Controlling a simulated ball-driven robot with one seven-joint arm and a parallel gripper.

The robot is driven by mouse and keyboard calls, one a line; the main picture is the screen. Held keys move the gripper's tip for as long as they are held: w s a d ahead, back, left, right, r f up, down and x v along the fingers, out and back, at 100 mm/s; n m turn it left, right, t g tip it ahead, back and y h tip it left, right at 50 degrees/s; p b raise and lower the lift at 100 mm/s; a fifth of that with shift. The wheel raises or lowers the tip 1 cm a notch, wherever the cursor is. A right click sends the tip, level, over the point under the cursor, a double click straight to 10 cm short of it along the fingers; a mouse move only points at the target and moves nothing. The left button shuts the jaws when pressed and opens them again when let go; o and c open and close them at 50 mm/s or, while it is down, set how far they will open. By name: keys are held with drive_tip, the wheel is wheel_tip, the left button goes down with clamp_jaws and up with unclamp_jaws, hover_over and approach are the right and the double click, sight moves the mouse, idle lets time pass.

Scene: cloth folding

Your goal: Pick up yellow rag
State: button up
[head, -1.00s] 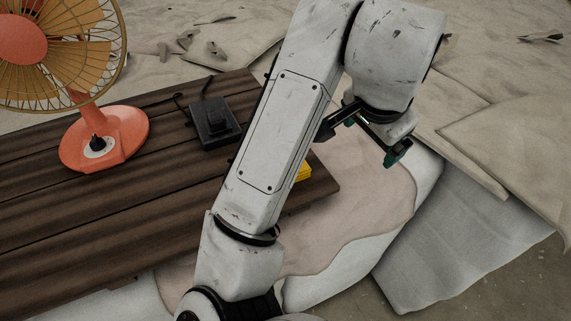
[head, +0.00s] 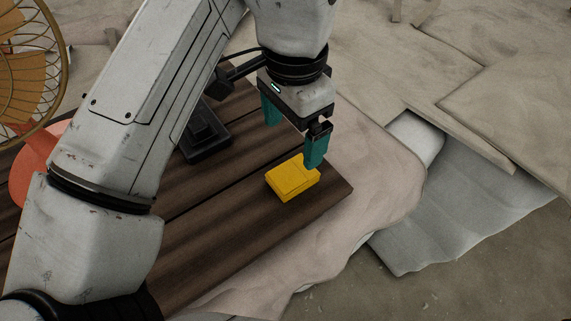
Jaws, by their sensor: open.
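The yellow rag (head: 291,181) is a small folded block lying on the dark wooden table, near its right corner. My gripper (head: 291,143) is above the table, just behind and above the rag, pointing down. Its two teal fingers are spread apart with nothing between them. The right fingertip overlaps the rag's back right edge in the picture; I cannot tell whether it touches.
The dark plank table (head: 222,229) has bare room in front of the rag. A black box-like device (head: 203,138) stands left of my gripper, partly behind my arm. An orange fan (head: 30,90) is at the far left. Pale cloth and slabs lie around the table.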

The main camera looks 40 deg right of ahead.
drive_tip(key=b, duration=0.2)
hover_over(293, 172)
wheel_tip(293, 172, down, 5)
drive_tip(key=shift+a+f, duration=0.1)
drive_tip(key=shift+a, duration=0.05)
wheel_tip(293, 172, down, 5)
drive_tip(key=b, duration=0.4)
drive_tip(key=shift+b, duration=0.4)
drive_tip(key=c, duration=1.2)
